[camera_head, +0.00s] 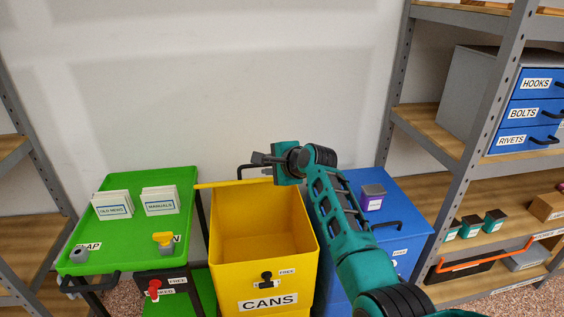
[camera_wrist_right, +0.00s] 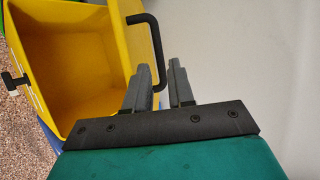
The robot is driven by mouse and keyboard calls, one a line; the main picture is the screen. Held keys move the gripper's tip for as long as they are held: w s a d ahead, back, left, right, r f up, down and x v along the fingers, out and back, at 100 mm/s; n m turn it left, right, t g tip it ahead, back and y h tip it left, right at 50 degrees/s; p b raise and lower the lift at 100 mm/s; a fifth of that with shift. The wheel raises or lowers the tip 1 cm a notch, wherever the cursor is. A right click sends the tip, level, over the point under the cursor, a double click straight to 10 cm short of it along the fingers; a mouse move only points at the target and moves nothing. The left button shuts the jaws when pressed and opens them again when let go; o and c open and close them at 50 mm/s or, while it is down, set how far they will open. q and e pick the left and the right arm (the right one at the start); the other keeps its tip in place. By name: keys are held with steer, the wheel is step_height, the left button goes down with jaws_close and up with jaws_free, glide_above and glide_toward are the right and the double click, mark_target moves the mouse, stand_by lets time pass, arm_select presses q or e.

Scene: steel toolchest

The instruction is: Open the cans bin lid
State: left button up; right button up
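The yellow cans bin (camera_head: 265,273), labelled CANS, stands in the middle of the head view with its top open and its inside bare. Its yellow lid (camera_head: 232,184) shows as a thin strip along the back rim, swung up and seen nearly edge-on. The lid's black handle (camera_head: 240,170) sticks out behind it and also shows in the right wrist view (camera_wrist_right: 157,40). My right gripper (camera_head: 260,158) is above the back rim by the handle. In the right wrist view its fingers (camera_wrist_right: 161,78) are apart, with the handle's end close beside or behind one finger. My left gripper is out of view.
A green bin (camera_head: 130,240) with boxes and small items on its lid stands left. A blue bin (camera_head: 405,222) with a purple box (camera_head: 372,197) on top stands right. Metal shelves (camera_head: 470,150) flank both sides; a wall is close behind.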

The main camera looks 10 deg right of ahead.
steer(key=v, duration=0.6)
stand_by(0.3)
